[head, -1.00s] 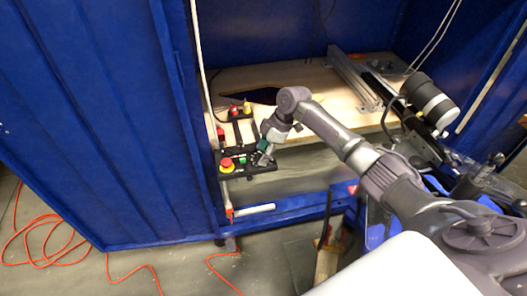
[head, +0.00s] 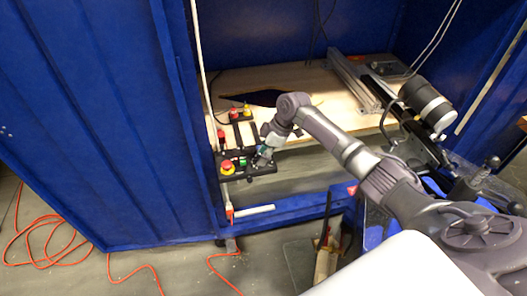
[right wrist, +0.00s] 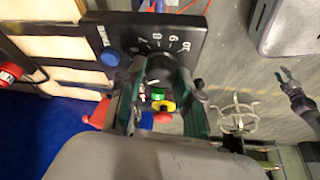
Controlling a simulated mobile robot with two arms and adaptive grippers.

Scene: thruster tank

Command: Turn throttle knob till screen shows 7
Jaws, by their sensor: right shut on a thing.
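A black control panel (head: 262,171) stands at the front left of the blue cabinet's opening. My right gripper (head: 264,156) is at its right end, pointing down. In the right wrist view, the dark throttle knob (right wrist: 160,68) is between the two green fingers of my right gripper (right wrist: 160,100), which are shut on it. White dial numbers from 7 to 10 show beside the knob on the panel (right wrist: 186,24). The knob's pointer is hidden. I cannot make out a readable screen in either view.
A blue button (right wrist: 110,58) lies near the knob. A wooden board (head: 300,88) is behind. Orange cable (head: 45,240) lies on the floor at left.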

